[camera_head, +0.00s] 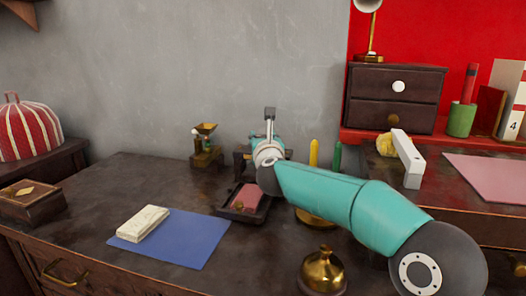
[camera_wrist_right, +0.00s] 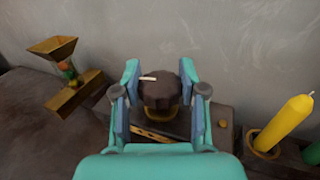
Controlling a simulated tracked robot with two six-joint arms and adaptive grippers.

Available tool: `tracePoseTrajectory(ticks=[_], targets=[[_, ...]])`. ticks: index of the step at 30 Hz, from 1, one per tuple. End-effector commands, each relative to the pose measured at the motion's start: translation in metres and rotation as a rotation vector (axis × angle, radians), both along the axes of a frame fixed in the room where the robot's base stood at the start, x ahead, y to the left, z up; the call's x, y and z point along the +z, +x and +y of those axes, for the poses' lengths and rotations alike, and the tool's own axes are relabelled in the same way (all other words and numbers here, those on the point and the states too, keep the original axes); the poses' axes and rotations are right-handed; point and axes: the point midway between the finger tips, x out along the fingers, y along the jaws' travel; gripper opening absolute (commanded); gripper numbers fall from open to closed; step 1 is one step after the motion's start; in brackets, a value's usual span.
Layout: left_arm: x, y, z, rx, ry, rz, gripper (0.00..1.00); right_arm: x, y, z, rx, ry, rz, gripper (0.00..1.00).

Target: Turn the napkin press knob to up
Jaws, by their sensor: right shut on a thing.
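The napkin press (camera_head: 241,156) stands near the wall in the head view, mostly hidden behind my right arm. Its dark brown, ridged knob (camera_wrist_right: 160,94) shows in the wrist view, with a pale pointer mark on its top lying toward the left. My right gripper (camera_wrist_right: 160,98) has one finger on each side of the knob and is shut on it. In the head view my right gripper (camera_head: 268,148) is at the press and the knob is hidden. Part of the press body (camera_wrist_right: 178,127) shows below the knob in the wrist view. My left gripper is not in view.
A brass hopper grinder (camera_head: 206,146) stands left of the press. A dark tray (camera_head: 228,213) with a pink block lies in front. Yellow (camera_head: 313,153) and green (camera_head: 337,156) candles stand close to the right. A brass bell (camera_head: 323,272) is nearer. The front-left tabletop around the blue mat (camera_head: 190,245) is fairly open.

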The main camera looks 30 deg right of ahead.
Motion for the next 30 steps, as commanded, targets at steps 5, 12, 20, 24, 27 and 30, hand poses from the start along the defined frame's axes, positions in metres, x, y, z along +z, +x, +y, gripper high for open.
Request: tracePoseTrajectory(ticks=[5,12,20,24,27,30], targets=[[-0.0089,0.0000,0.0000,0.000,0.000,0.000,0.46,-0.0013,0.0001,-0.0002,0.042,-0.001,0.001,0.07],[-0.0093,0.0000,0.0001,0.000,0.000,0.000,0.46,0.0002,0.0005,0.0002,0.055,0.000,0.001,0.07],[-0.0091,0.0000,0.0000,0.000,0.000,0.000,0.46,0.0004,0.0004,-0.0001,0.053,0.001,0.000,0.50],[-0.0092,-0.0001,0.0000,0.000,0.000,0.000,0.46,0.0003,0.0004,-0.0002,0.052,0.001,0.000,0.68],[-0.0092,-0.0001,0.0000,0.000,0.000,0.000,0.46,0.0002,0.0004,-0.0002,0.052,0.001,0.000,0.68],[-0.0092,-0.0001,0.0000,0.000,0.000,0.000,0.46,0.0001,0.0004,-0.0002,0.052,0.001,0.000,0.68]])
